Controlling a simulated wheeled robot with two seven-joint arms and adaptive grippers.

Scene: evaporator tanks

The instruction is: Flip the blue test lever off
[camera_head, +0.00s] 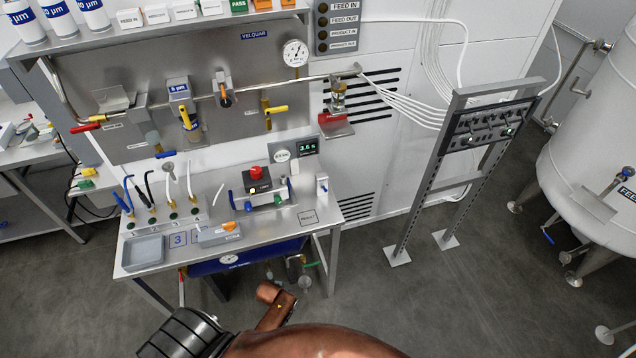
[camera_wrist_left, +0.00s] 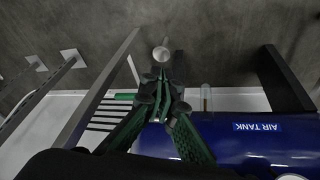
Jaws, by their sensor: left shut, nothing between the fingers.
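A small blue lever handle (camera_head: 165,154) lies roughly level at the lower edge of the grey back panel (camera_head: 330,100). Another blue handle (camera_head: 547,235) is on the tank at the right. I cannot tell which, if either, is the test lever. My left gripper (camera_wrist_left: 163,88) is shut and empty in the left wrist view, low beside the blue air tank (camera_wrist_left: 250,138). In the head view my copper arm crosses the bottom, and I cannot make out the gripper's fingers. My right gripper is in neither view.
The workbench (camera_head: 262,222) carries a grey tray (camera_head: 143,251), hoses and a device with a red button (camera_head: 256,172). A green handle (camera_wrist_left: 125,97) is close to the left gripper. A rack on two posts (camera_head: 412,200) stands right. The floor between rack and bench is clear.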

